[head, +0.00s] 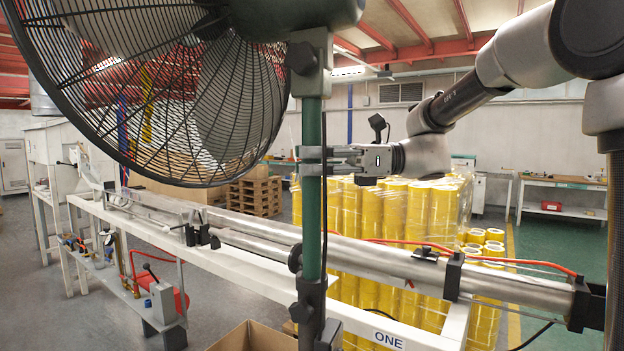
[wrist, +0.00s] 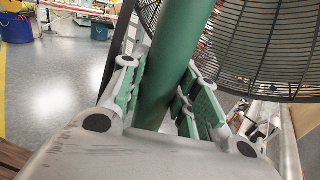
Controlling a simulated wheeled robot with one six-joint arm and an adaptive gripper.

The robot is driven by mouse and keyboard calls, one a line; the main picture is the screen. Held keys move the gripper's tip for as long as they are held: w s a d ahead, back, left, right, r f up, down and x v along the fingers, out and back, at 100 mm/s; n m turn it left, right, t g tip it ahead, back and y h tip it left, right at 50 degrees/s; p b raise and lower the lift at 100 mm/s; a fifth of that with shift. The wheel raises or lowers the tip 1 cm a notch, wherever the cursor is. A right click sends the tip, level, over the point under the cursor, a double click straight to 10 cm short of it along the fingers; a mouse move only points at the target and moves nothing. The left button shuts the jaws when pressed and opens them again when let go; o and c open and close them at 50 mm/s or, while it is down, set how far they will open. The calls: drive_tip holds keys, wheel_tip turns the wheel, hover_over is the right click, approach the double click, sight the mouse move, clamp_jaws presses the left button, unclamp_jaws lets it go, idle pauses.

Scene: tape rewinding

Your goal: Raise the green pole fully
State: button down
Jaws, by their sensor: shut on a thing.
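The green pole (head: 312,215) stands upright in the head view, with a large black fan (head: 160,85) mounted at its top. Its lower end enters a dark clamp (head: 312,305). My gripper (head: 316,160) is shut around the pole's upper part, a little below the grey bracket (head: 308,65) under the fan motor. In the wrist view the green pole (wrist: 178,60) runs between the two green-padded fingers (wrist: 165,108). The faces where the pads meet the pole are partly hidden.
A metal roller (head: 390,258) on a white frame (head: 250,260) crosses close behind the pole. Stacks of yellow tape rolls (head: 400,210) stand behind it. An open cardboard box (head: 252,338) is at the bottom. Floor at the left (head: 60,320) is clear.

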drive_tip(key=c, duration=1.1)
unclamp_jaws()
drive_tip(key=shift+f, duration=0.1)
drive_tip(key=shift+o, duration=0.2)
drive_tip(key=shift+d, duration=0.1)
drive_tip(key=w+d, duration=0.1)
drive_tip(key=d, duration=1)
drive_tip(key=shift+w+d, duration=0.3)
drive_tip(key=shift+d, duration=0.1)
